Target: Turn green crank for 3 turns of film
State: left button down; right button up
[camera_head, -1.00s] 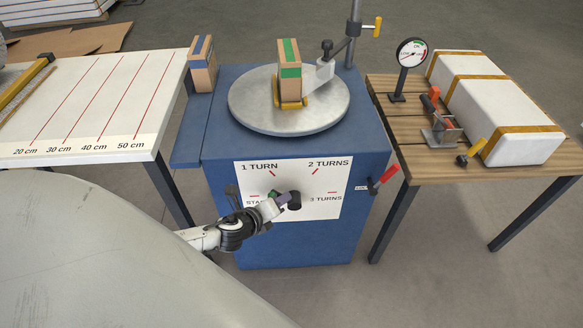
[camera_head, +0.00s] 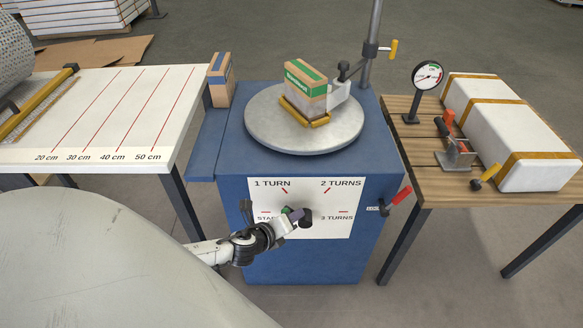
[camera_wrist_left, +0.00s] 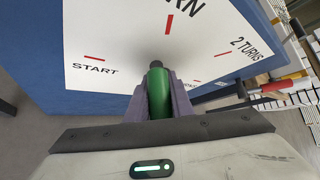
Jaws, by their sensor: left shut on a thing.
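The green crank handle (camera_wrist_left: 157,95) is between the two purple fingers of my left gripper (camera_wrist_left: 160,92), which is shut on it. In the head view my left gripper (camera_head: 296,215) is at the front of the blue machine (camera_head: 300,262), and only a bit of green shows. The white dial panel (camera_head: 338,196) reads START, 1 TURN, 2 TURNS and 3 TURNS. A cardboard box (camera_head: 305,78) with green tape sits on the round turntable (camera_head: 262,128); its lower part looks wrapped in clear film. My right gripper is not in view.
A red-handled lever (camera_head: 397,199) sticks out at the machine's right side. A wooden table (camera_head: 425,180) holds wrapped white blocks (camera_head: 540,165) and a gauge (camera_head: 428,77). The white measuring table (camera_head: 120,120) and a blue-taped box (camera_head: 220,80) stand left.

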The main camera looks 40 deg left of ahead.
pick_arm(q)
jog(key=shift+w+r, duration=0.15)
jog(key=shift+r, duration=0.05)
jog(key=c, duration=1.6)
grip_release()
jog(key=shift+o, duration=0.2)
jog(key=shift+f, duration=0.1)
jog(key=shift+s, duration=0.2)
jog(key=a+p+v, duration=0.1)
jog(key=v, duration=0.9)
jog(key=shift+d+p, duration=0.3)
jog(key=shift+d, duration=0.2)
jog(key=shift+c, duration=0.5)
